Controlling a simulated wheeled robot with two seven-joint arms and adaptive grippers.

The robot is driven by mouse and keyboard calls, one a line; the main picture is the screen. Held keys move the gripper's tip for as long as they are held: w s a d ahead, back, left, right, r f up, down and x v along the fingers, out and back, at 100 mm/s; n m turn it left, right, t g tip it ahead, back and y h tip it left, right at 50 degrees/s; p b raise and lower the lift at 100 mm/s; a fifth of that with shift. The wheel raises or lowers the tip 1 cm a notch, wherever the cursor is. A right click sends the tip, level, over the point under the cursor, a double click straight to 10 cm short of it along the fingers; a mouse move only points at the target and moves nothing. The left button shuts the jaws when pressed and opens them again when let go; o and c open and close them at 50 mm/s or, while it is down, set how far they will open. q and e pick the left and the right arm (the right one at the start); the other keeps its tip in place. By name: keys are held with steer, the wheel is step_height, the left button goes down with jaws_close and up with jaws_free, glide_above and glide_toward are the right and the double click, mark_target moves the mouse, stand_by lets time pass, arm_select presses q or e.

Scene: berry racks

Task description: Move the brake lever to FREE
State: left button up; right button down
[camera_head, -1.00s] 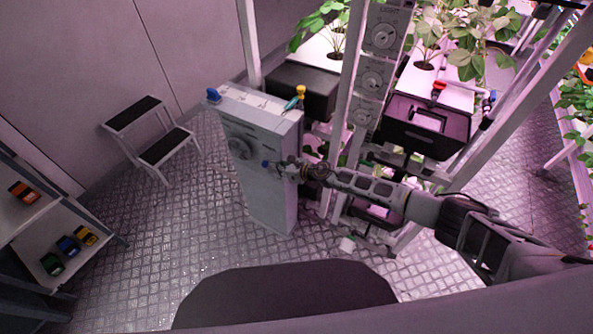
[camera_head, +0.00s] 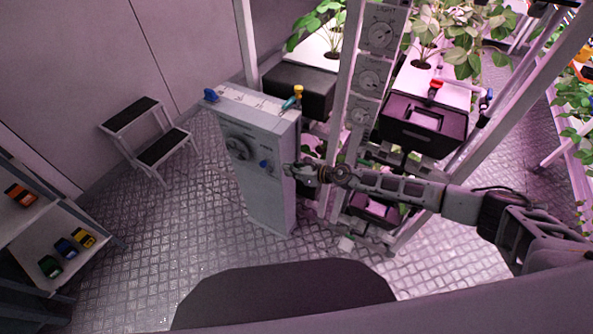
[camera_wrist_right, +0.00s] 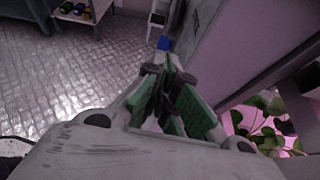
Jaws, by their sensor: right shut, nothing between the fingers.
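A grey control pedestal (camera_head: 262,185) stands left of the plant rack. Its front has a round dial (camera_head: 238,146) and a blue-tipped control (camera_head: 266,164). On its top are a blue handle (camera_head: 211,95) at the left and a yellow-and-teal handle (camera_head: 294,98) at the right. The labels are too small to read, so I cannot tell which one is the brake lever. My right gripper (camera_head: 291,171) is shut and empty, just right of the front blue control and apart from it. In the wrist view a blue part (camera_wrist_right: 163,43) shows beyond the shut fingertips (camera_wrist_right: 166,66).
The rack post (camera_head: 346,110) and a column of dials (camera_head: 369,78) stand right of the pedestal. Black planters (camera_head: 424,125) hang there. A step stool (camera_head: 150,130) stands at the left, and a shelf (camera_head: 50,233) with small coloured blocks is at the lower left.

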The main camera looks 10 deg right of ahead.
steer(key=shift+v, duration=1.5)
steer(key=w+d+f+m+t+h, duration=0.2)
steer(key=d+f+m, duration=0.1)
steer(key=f+m, duration=0.4)
steer(key=w+d+f+m+t+h, duration=0.1)
steer(key=w+d+f+m+h, duration=0.15)
steer(key=f+m, duration=0.5)
steer(key=s+d+f+m+g+h, duration=0.1)
steer(key=s+d+f+m+h, duration=0.1)
steer(key=s+d+f+m, duration=0.45)
steer(key=s+d+f+m+g+h, duration=0.15)
steer(key=s+d+f+m, duration=0.25)
steer(key=s+f+m, duration=0.5)
steer(key=s+d+f+m+g+h, duration=0.1)
steer(key=s+d+f+m, duration=0.15)
steer(key=s+f, duration=0.5)
steer(key=s+d+f+m+g+h, duration=0.1)
steer(key=s+f+m+g, duration=0.1)
steer(key=s+f+m, duration=0.5)
steer(key=s+f+m+g, duration=0.2)
steer(key=s, duration=1.1)
steer(key=s+f+m+g, duration=0.2)
steer(key=s+f, duration=0.1)
steer(key=s, duration=1.1)
steer(key=shift+s+f, duration=0.3)
steer(key=shift+f, duration=0.05)
